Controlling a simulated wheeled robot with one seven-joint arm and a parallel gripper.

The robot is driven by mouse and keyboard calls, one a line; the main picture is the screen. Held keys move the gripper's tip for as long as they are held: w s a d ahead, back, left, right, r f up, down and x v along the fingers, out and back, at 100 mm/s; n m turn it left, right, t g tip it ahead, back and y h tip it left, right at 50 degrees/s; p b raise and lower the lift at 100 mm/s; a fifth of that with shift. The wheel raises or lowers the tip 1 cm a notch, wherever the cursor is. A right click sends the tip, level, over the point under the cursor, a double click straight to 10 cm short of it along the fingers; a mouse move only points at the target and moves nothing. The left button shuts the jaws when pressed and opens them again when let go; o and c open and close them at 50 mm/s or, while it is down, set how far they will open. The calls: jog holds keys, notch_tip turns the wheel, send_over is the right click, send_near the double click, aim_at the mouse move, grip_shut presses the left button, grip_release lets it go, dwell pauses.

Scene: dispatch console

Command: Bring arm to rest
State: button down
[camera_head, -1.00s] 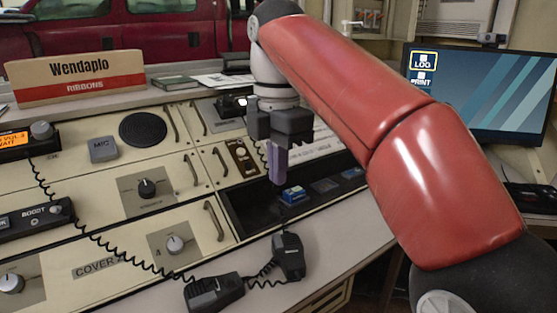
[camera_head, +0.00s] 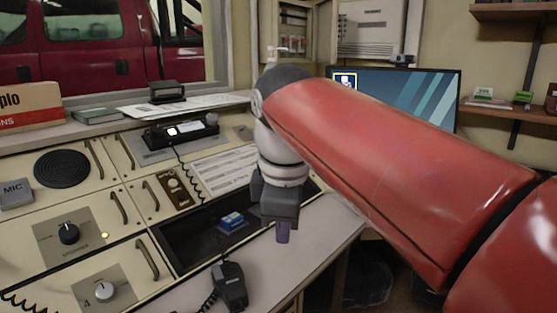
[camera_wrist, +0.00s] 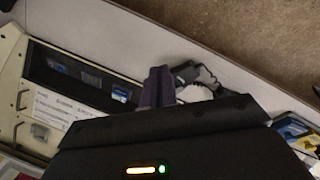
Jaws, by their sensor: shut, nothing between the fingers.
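My red arm (camera_head: 390,165) reaches across the right half of the head view. My gripper (camera_head: 283,232) hangs from its end, fingers pointing down, in front of the console's edge. Its purple fingers (camera_wrist: 158,88) also show in the wrist view, shut together with nothing between them. The gripper is to the right of the dark recess (camera_head: 190,245) that holds a blue item (camera_head: 231,221). The gripper's dark body fills the lower middle of the wrist view.
A handheld microphone (camera_head: 230,285) with a coiled cord lies on the pale ledge, left of and below my gripper. The console (camera_head: 85,215) carries knobs, handles and a speaker (camera_head: 62,168). A monitor (camera_head: 420,95) stands behind my arm. Wall shelves (camera_head: 505,108) are at the right.

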jog(key=s+d+f+m+t, duration=0.1)
jog(key=s+d+f+m, duration=0.4)
jog(key=d+f+m, duration=0.2)
jog(key=s+d+f+m+t, duration=0.2)
jog(key=s+d+f+m, duration=0.4)
jog(key=d+f+m, duration=0.2)
notch_tip(320, 180, down, 2)
jog(key=shift+d+f+m, duration=0.2)
jog(key=shift+d+m, duration=0.1)
jog(key=shift+m, duration=0.6)
jog(key=shift+s, duration=0.1)
